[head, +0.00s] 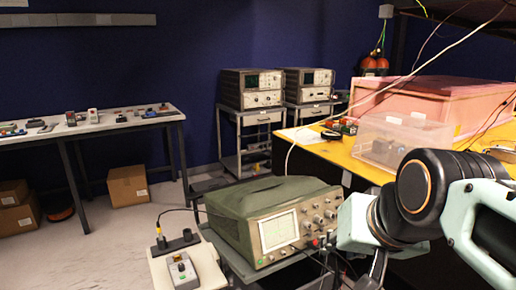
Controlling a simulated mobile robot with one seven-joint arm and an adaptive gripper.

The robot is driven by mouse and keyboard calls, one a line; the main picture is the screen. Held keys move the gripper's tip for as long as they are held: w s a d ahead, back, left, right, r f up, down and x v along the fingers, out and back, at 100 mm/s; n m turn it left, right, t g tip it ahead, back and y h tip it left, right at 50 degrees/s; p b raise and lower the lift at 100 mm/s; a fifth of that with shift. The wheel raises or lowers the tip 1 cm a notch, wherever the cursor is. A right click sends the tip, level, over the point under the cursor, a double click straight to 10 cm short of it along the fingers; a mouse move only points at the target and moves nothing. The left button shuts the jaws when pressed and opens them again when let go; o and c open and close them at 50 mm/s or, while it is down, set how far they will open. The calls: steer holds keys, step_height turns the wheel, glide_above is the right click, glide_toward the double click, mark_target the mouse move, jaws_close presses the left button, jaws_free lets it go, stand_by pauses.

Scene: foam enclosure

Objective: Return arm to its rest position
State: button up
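My arm (480,222), pale green and black with an orange ring at one joint, reaches in from the lower right. It is bent, and its nearer end points down toward the bottom edge beside the oscilloscope. My gripper's fingers are not visible; they are out of frame or hidden behind the arm links. I cannot see anything held.
A green oscilloscope (275,222) stands on a cart close left of my arm. A small device (183,270) sits on a pale surface before it. A yellow table (335,150) carries a clear box (400,140) and a pink foam enclosure (440,97). Open floor (115,250) lies left.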

steer(key=s+f+n+g, duration=0.2)
steer(key=s+f, duration=0.5)
steer(key=f, duration=0.1)
step_height(320, 180, up, 25)
steer(key=w+p, duration=0.1)
steer(key=p, duration=2.3)
steer(key=shift+a+h, duration=0.3)
steer(key=shift+a, duration=0.15)
steer(key=shift+w+r, duration=0.1)
